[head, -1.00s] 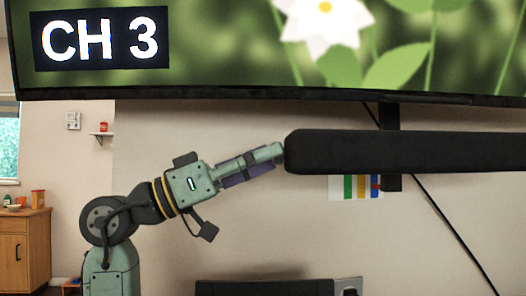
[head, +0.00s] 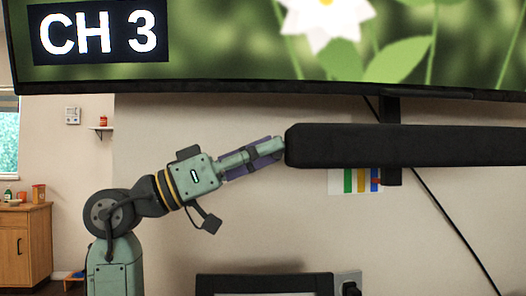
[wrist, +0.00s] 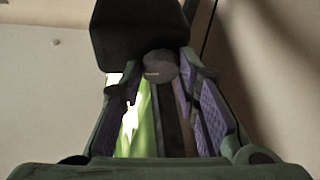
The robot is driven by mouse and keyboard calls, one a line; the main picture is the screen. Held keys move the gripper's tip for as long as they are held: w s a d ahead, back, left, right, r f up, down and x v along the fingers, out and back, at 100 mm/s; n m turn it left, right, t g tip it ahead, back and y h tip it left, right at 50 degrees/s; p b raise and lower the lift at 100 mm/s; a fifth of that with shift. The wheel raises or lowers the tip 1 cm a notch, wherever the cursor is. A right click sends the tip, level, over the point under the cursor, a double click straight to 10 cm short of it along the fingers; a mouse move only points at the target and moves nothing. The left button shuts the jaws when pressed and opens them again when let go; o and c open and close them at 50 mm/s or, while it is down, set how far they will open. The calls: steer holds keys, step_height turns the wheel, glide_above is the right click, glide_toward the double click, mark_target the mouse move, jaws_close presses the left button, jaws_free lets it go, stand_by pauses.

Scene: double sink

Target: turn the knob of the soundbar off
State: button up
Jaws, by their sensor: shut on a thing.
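The long black soundbar (head: 410,146) is mounted under the screen, and its left end faces my gripper. In the wrist view, the soundbar's end (wrist: 138,35) is dark and fills the top centre. Its round grey knob (wrist: 160,66) stands out there, with a short pale mark on its face. In the head view the knob is hidden by my fingers. My gripper (head: 278,147) reaches up and right to the soundbar's end. In the wrist view, the fingertips of my gripper (wrist: 160,72) are shut on the knob from both sides.
A large television (head: 230,45) showing "CH 3" hangs just above the soundbar. A black bracket (head: 391,178) and a cable are behind the soundbar. A dark panel (head: 265,284) stands below.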

steer(key=shift+r+n+t, duration=0.1)
steer(key=shift+n+t, duration=0.3)
steer(key=shift+n, duration=0.1)
steer(key=shift+c, duration=0.5)
steer(key=shift+s+r+n+t+y+p, duration=0.15)
steer(key=shift+n+y+p, duration=1.25)
steer(key=shift+n, duration=1.7)
steer(key=shift+w+r+n+t+y+p, duration=0.15)
steer(key=shift+n+y+p, duration=1.25)
steer(key=shift+n, duration=1.7)
steer(key=shift+s+r+n+t+y+p, duration=0.15)
steer(key=shift+n+y+p, duration=0.75)
steer(key=shift+n+p, duration=1.6)
steer(key=shift+n+b, duration=0.55)
steer(key=shift+n, duration=0.15)
steer(key=o, duration=1.2)
steer(key=shift+c, duration=0.2)
steer(key=shift+a, duration=0.1)
